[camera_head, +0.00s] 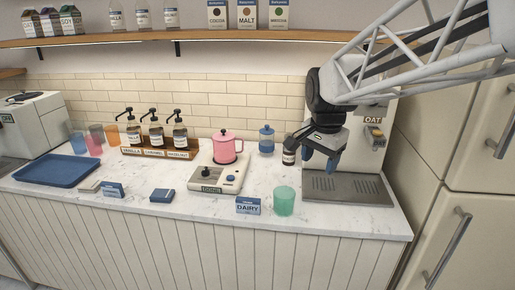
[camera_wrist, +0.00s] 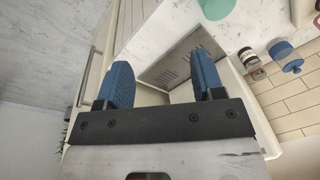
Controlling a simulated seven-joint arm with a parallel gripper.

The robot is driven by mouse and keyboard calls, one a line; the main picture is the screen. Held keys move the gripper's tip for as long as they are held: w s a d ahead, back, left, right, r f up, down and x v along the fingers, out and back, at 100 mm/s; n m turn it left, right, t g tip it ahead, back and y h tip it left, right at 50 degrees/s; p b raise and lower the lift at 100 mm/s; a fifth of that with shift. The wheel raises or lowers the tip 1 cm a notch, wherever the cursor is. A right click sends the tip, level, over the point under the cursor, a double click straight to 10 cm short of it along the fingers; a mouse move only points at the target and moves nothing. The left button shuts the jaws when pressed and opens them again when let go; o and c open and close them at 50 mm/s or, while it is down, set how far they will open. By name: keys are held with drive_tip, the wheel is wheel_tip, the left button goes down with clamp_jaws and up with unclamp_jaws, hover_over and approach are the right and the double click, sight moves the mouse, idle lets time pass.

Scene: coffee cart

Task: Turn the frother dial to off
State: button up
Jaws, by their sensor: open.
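The frother (camera_head: 231,184) is a cream base on the marble counter with a pink lidded pitcher (camera_head: 224,148) on top. Its black dial (camera_head: 206,172) is at the front left of the base, with a blue button (camera_head: 231,178) to its right. The dial's setting is too small to read. My gripper (camera_head: 320,160) is open and empty, with blue fingers pointing down. It is to the right of the frother, apart from it, in front of the machine marked OAT. In the wrist view my gripper (camera_wrist: 163,80) has nothing between its fingers, and I cannot make out the dial.
A green cup (camera_head: 284,201) and a DAIRY sign (camera_head: 248,205) stand right of the frother's front. A blue jar (camera_head: 266,139) and a dark bottle (camera_head: 289,152) stand behind. Syrup bottles (camera_head: 156,134) stand left. The drip tray (camera_head: 345,188) is below my gripper.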

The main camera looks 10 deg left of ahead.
drive_tip(key=w+a+f+m, duration=0.2)
drive_tip(key=w+a+m, duration=0.1)
drive_tip(key=w+a, duration=0.75)
drive_tip(key=m+g, duration=0.2)
drive_tip(key=m, duration=0.6)
hover_over(205, 168)
wheel_tip(205, 168, down, 14)
drive_tip(key=shift+r, duration=0.1)
drive_tip(key=shift+f, duration=3.9)
drive_tip(key=c, duration=0.9)
drive_tip(key=shift+c, duration=0.2)
